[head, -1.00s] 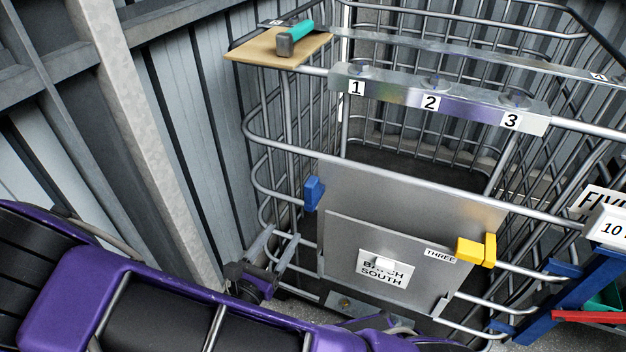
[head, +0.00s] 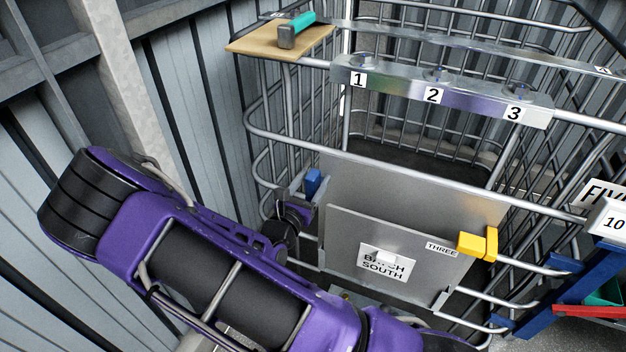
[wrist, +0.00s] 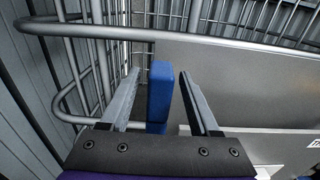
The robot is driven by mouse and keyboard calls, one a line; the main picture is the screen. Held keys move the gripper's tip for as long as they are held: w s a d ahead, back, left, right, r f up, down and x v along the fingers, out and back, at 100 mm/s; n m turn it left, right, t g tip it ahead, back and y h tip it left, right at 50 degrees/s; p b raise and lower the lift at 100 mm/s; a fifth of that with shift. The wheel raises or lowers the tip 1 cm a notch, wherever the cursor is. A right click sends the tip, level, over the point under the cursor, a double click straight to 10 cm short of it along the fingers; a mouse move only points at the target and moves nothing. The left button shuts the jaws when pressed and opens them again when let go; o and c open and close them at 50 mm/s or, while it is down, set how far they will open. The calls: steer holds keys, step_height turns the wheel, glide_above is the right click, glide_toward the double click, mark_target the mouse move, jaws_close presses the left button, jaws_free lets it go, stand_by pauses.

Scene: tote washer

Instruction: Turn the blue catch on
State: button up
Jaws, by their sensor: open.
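The blue catch (head: 313,182) is at the upper left corner of the grey metal panel (head: 410,195) on the cage front. In the wrist view the blue catch (wrist: 159,92) stands upright between the two fingers of my gripper (wrist: 157,90). The fingers are open, with a gap on each side of the catch; the right finger looks nearer to it. In the head view my gripper (head: 298,195) is at the catch and partly hides it.
A yellow catch (head: 478,245) is at the panel's right side. A lower plate (head: 345,235) carries a "BATCH SOUTH" label. Cage rails surround the panel. A wooden shelf (head: 255,42) holds a teal-handled tool (head: 296,30). A corrugated wall is close on the left.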

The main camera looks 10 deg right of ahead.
steer(key=shift+w+d, duration=0.1)
jaws_close()
stand_by(0.3)
stand_by(1.1)
